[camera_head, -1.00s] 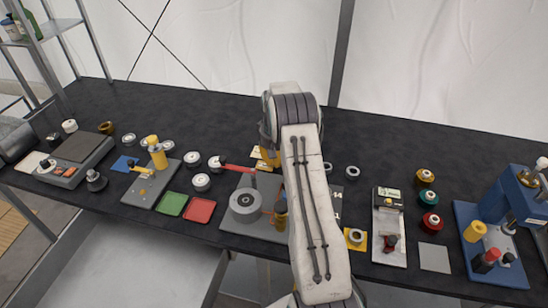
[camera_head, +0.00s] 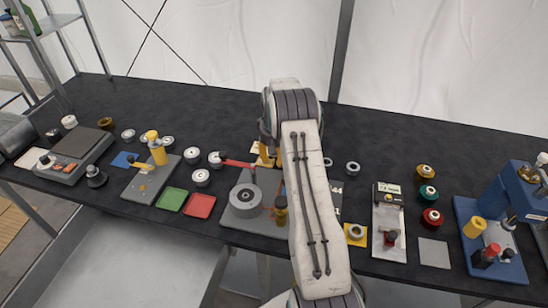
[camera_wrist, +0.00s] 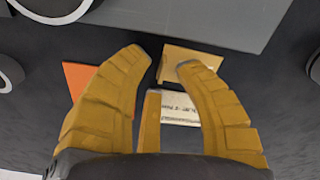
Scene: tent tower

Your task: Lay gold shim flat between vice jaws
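My gripper (camera_wrist: 168,58) shows in the wrist view with its two yellow fingers apart, over the dark table. A tan-gold flat piece (camera_wrist: 190,56) lies beyond and partly behind the right fingertip. A narrow gold bar (camera_wrist: 151,122) shows between the fingers, near the left one; its lower end is cut off by the palm. A pale plate with dark lettering (camera_wrist: 180,107) lies between the fingers. I cannot tell which gold piece is the shim, and I cannot make out the vice jaws. In the head view my arm covers much of this area; a yellow finger (camera_head: 265,154) shows beside it.
In the wrist view an orange tile (camera_wrist: 78,78) lies left and a grey plate (camera_wrist: 215,20) beyond. In the head view a grey base with a round drum (camera_head: 245,198), a red tile (camera_head: 201,206) and a blue press (camera_head: 512,200) stand around. The back of the table is clear.

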